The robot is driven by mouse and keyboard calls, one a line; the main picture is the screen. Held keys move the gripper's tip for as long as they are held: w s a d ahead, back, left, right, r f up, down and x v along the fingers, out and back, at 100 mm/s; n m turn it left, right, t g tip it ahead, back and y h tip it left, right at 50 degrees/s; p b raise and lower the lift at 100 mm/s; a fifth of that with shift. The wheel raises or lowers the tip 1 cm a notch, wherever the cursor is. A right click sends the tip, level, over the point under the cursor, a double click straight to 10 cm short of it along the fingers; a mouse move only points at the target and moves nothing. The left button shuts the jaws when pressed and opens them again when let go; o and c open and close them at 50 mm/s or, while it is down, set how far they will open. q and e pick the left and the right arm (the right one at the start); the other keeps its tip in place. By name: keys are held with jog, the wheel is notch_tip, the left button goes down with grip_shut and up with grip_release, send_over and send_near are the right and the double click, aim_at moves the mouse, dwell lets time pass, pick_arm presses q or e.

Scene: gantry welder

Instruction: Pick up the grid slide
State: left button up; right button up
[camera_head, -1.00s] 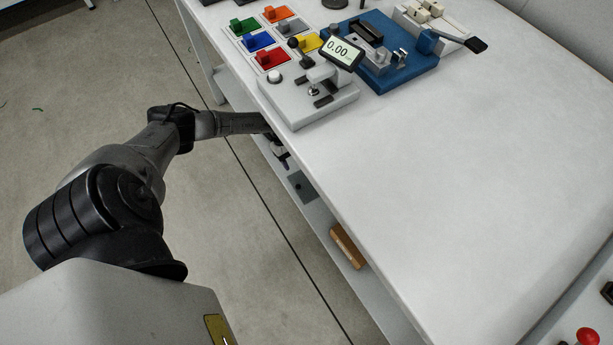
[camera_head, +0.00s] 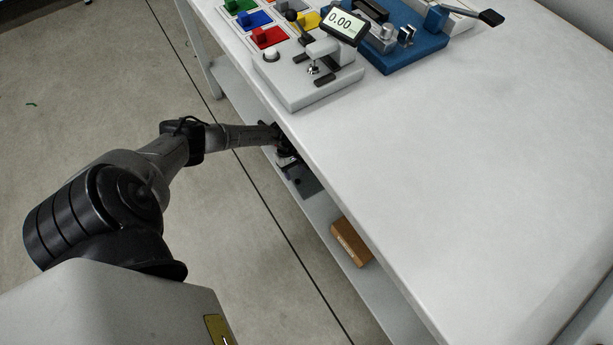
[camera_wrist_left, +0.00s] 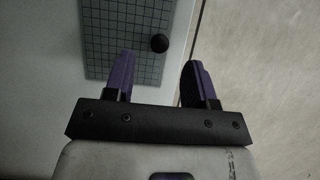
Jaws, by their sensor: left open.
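The grid slide (camera_wrist_left: 100,45) is a grey plate with a dark square grid and a round black knob (camera_wrist_left: 160,43). It lies flat on the lower shelf under the table. In the head view the grid slide (camera_head: 306,182) shows as a small dark grey plate, partly covered by my arm. My left gripper (camera_wrist_left: 160,66) is open and empty, with purple fingers. In the left wrist view the knob appears in the gap between the fingertips, slightly beyond them. I cannot tell the height of the fingers above the plate. In the head view the left gripper (camera_head: 287,157) is mostly hidden at the table edge.
The white tabletop (camera_head: 440,190) overhangs the lower shelf (camera_head: 322,222). A brown block (camera_head: 350,242) lies farther along the shelf. On the table stand a grey device with a display (camera_head: 312,75), a blue fixture (camera_head: 415,50) and coloured blocks (camera_head: 268,37).

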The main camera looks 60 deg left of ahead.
aim_at(297, 180)
pick_arm(q)
jog(key=b+x, duration=0.2)
jog(key=x, duration=0.2)
jog(key=shift+d+f, duration=0.15)
jog(key=shift+c, duration=0.2)
jog(key=c, duration=0.3)
grip_shut()
